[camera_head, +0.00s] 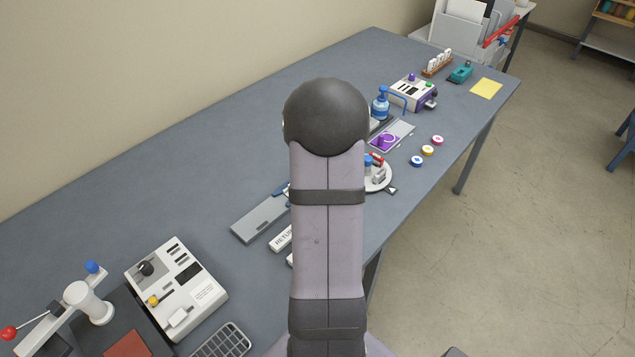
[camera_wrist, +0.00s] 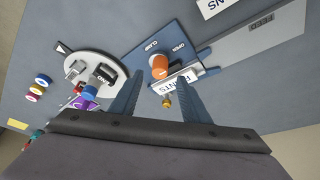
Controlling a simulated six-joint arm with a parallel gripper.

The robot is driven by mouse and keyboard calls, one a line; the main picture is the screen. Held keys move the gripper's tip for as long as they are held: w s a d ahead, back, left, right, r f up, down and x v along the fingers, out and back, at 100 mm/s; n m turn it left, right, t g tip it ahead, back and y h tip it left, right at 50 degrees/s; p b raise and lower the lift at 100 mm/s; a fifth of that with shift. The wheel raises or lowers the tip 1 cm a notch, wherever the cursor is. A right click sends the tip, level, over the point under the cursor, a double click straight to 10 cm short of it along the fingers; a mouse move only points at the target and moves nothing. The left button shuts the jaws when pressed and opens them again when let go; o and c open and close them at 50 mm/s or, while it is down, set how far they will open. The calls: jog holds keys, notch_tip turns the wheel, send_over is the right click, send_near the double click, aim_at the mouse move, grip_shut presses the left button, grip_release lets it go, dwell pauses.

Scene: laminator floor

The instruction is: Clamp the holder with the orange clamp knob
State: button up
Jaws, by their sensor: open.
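The orange clamp knob (camera_wrist: 159,66) stands on a blue plate (camera_wrist: 150,30) in the wrist view. Small words are printed on the plate on either side of it; one appears to read OPEN. A white lettered piece (camera_wrist: 178,82), perhaps part of the holder, lies right by the knob, with a small brass-coloured knob (camera_wrist: 167,102) below it. My gripper (camera_wrist: 160,76) is open, its two fingers pointing toward the plate on either side of the orange knob; contact cannot be told. In the head view my arm hides the knob and the gripper.
A round white turntable (camera_wrist: 92,66) with small parts stands left of the fingers. A grey feed plate (camera_wrist: 262,45) lies to the right. In the head view, a white control box (camera_head: 177,288) is front left and coloured discs (camera_head: 428,150) lie near the table edge. The table's back left is clear.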

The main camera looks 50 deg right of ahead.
jog(key=shift+p+x, duration=0.6)
jog(key=shift+x, duration=1.9)
jog(key=c, duration=1)
